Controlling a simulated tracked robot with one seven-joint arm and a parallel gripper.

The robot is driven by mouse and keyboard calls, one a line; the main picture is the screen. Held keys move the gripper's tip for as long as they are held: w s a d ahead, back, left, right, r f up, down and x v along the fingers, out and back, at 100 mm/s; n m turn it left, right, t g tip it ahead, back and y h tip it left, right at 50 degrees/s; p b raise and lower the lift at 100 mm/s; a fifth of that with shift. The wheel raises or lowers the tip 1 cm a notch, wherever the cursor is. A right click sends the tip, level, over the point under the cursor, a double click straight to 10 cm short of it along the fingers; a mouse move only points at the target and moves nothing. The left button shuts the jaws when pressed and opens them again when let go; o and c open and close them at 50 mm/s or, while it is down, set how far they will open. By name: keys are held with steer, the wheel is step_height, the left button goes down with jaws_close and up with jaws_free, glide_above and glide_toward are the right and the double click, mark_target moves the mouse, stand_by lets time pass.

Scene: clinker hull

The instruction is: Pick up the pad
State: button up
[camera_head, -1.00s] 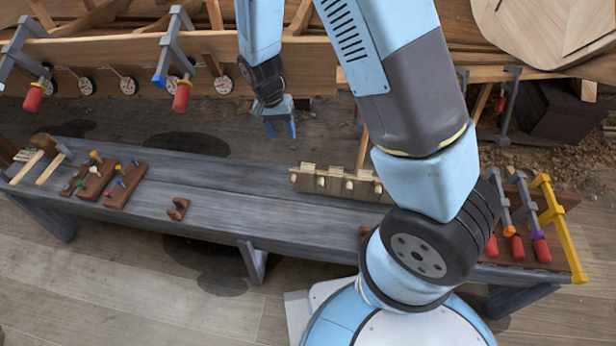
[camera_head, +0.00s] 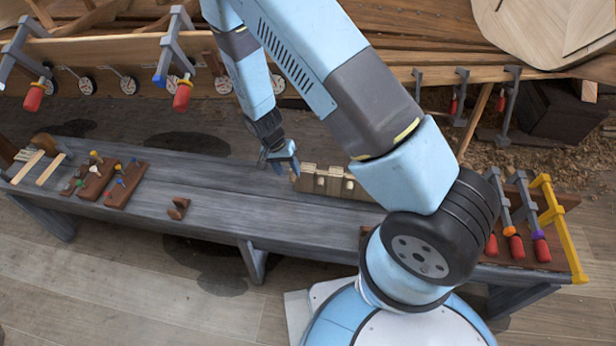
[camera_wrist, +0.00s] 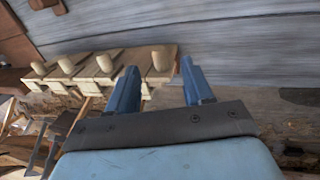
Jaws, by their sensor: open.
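I cannot tell for sure which piece is the pad. A row of several pale wooden blocks with rounded knobs (camera_head: 310,182) sits along the far edge of the grey bench, partly hidden by my arm. The same row shows in the wrist view (camera_wrist: 103,76). My gripper (camera_head: 286,170) is open and empty at the left end of this row. In the wrist view, the space between the fingers of my gripper (camera_wrist: 160,68) lines up with the endmost block; I cannot tell whether they touch.
The grey bench (camera_head: 225,205) has clear room left of the row. A small brown wooden piece (camera_head: 177,208) and tool racks (camera_head: 100,180) stand further left. Clamps with red handles (camera_head: 515,245) and a yellow clamp (camera_head: 565,232) are at the right. The hull's planks (camera_head: 120,50) rise behind.

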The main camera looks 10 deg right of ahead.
mark_target(292, 178)
steer(key=shift+x, duration=3.2)
jaws_close()
steer(key=shift+r, duration=0.1)
